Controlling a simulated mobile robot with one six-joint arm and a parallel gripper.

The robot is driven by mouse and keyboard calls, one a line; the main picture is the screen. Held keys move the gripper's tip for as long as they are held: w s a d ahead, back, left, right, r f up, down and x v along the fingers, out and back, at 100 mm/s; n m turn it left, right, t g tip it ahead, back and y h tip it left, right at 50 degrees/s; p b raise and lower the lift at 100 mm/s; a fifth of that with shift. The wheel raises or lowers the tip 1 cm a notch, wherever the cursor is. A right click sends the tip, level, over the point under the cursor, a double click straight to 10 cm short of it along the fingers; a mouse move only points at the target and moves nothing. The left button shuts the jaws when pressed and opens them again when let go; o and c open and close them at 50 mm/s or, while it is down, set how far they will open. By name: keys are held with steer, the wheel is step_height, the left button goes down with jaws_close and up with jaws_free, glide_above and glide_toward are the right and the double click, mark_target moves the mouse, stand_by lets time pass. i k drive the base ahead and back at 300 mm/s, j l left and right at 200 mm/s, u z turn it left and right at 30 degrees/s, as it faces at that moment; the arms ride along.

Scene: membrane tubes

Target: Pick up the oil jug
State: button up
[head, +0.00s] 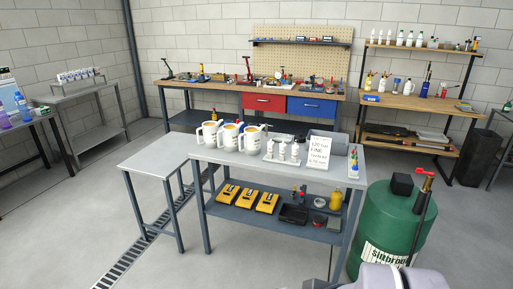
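Three white jugs with handles stand upright in a row on the grey table in the middle of the head view. They are the left jug (211,134), the middle jug (231,136) and the right jug (250,140). Each has dark print on its side and something yellow-orange at its open top. The print is too small to read, so I cannot tell which one is the oil jug. My gripper is not in view. Only a grey part of my arm shows at the bottom right edge, well short of the jugs.
The grey table (215,154) also bears small white bottles (282,151), a written sign (318,151) and a grey bin (329,141). A green tank (385,225) with a red-topped pipe stands at its right. A lower side table (150,156) adjoins it. Floor (90,210) is clear at left.

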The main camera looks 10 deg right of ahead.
mark_target(252, 135)
steer(key=i+j, duration=0.15)
steer(key=i, duration=0.6)
steer(key=i+j+u, duration=0.1)
steer(key=i, duration=0.6)
steer(key=i+j, duration=0.15)
steer(key=i, duration=0.6)
